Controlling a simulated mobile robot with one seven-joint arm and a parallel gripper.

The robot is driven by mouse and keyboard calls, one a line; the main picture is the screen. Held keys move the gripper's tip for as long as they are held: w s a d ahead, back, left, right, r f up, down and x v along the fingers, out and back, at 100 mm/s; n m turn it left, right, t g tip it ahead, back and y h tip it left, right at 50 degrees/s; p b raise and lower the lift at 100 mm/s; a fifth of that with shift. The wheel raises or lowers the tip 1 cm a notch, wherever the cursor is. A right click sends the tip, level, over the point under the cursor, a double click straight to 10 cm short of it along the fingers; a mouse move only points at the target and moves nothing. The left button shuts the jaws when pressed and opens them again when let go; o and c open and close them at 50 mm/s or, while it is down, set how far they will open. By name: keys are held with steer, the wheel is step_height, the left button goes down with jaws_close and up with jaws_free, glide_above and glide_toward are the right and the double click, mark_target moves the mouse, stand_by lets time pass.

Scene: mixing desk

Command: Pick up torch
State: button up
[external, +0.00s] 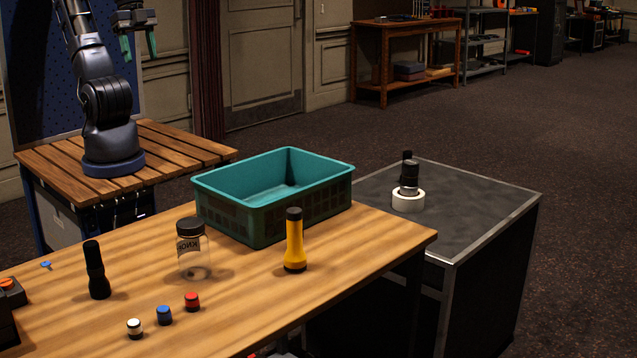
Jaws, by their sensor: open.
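A yellow torch with a black top (294,245) stands upright on the wooden table, in front of the teal crate. A black torch-like cylinder (96,272) stands upright at the table's left part. Another dark cylinder (408,178) stands on the dark cabinet, by a white tape roll; I cannot tell if it is a torch. My gripper (138,45) is at the top left, open, with teal fingers and nothing seen between them. It is raised high above my base and well apart from all of these.
The teal crate (345,185) stands at the table's back and looks empty. A clear jar with a dark lid (194,255) stands left of it. White (134,328), blue (164,316) and red (192,301) knobs sit in front. The table's right front is clear.

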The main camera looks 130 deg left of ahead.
mark_target(87, 258)
steer(key=w+d+f+n+g+h, duration=0.4)
steer(key=w+d+f+h, duration=0.25)
steer(key=d, duration=0.45)
steer(key=w+d+f+n+g+h, duration=0.35)
steer(key=w+d+f+h, duration=0.25)
steer(key=w+d+f, duration=0.3)
steer(key=w+d+f+n+t+h, duration=0.1)
steer(key=w+f+n+t, duration=0.2)
steer(key=w+f+n, duration=0.1)
steer(key=w+d+f+n+t+h, duration=0.1)
steer(key=w+d+f+n+t, duration=0.1)
steer(key=w+f+n+t, duration=0.2)
steer(key=w+d+f+n+t+h, duration=0.1)
steer(key=w+f+n+t, duration=0.2)
steer(key=f+n, duration=0.4)
steer(key=shift+w+d+f+t+h, duration=0.2)
steer(key=shift+w+f, duration=0.2)
steer(key=shift+f, duration=0.15)
steer(key=shift+w+d+f+t+h, duration=0.15)
steer(key=shift+w+f, duration=0.2)
steer(key=shift+f, duration=0.2)
steer(key=x, duration=0.5)
steer(key=shift+w+d+f, duration=0.1)
steer(key=shift+w+d, duration=0.1)
steer(key=shift+d, duration=0.05)
steer(key=shift+x, duration=2.55)
steer(key=c, duration=1.2)
